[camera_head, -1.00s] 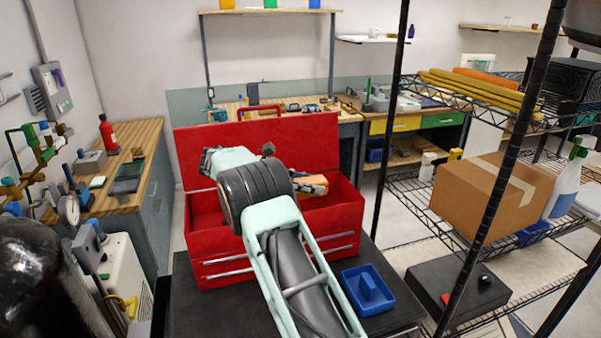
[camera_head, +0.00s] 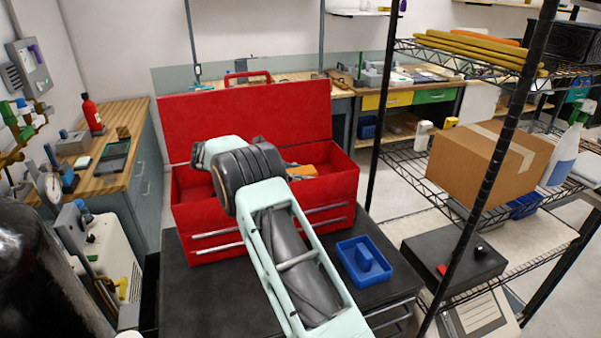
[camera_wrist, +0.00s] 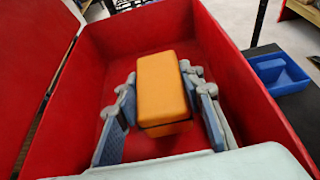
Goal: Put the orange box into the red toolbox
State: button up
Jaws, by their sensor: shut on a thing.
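The red toolbox (camera_head: 345,190) stands open on a black-topped surface, its lid raised at the back. Its red inner wall (camera_wrist: 240,85) also shows in the wrist view. My gripper (camera_wrist: 163,108) is shut on the orange box (camera_wrist: 163,80), with one finger on each side. The box is inside the outline of the toolbox's walls; I cannot tell whether it touches the floor. In the head view only part of the orange box (camera_head: 303,171) shows behind my arm, and my fingers are mostly hidden.
A blue tray (camera_head: 350,272) sits right of the toolbox on the black top (camera_head: 205,300). A wire shelf with a cardboard box (camera_head: 480,170) stands to the right. A wooden bench (camera_head: 125,150) is at the left.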

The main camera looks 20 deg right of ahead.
jog(key=shift+f, duration=0.3)
jog(key=shift+f, duration=0.55)
jog(key=o, duration=1.3)
jog(key=shift+a, duration=0.1)
